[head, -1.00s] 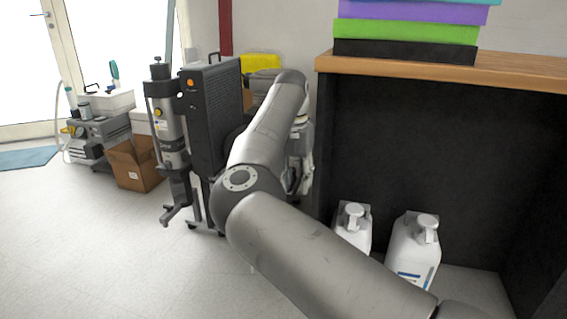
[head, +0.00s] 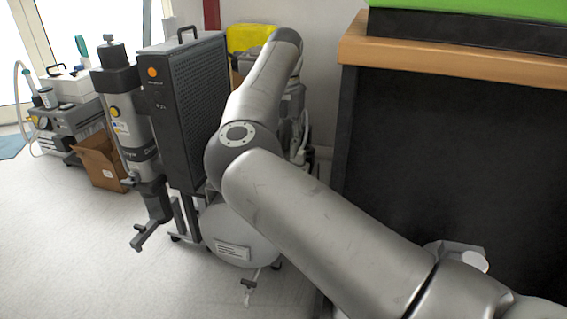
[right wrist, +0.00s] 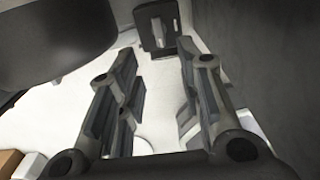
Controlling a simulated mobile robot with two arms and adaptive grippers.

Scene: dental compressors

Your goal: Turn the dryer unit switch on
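The dryer unit (head: 185,110) appears to be the tall black cabinet with a vented side in the head view. An orange round button (head: 152,72) sits high on its narrow front. A grey cylinder with a yellow label stands at its left. My right arm crosses in front of the cabinet's right side, and its fingers cannot be made out there. In the right wrist view my right gripper (right wrist: 156,62) is open, with nothing between its fingers. A black plate with a switch-like part (right wrist: 157,28) lies beyond the fingertips. My left gripper is not in view.
A round pale tank (head: 240,232) stands low by the cabinet. A black desk with a wooden top (head: 450,60) fills the right side. A cardboard box (head: 101,158) and another compressor (head: 62,128) stand at left. The floor at front left is clear.

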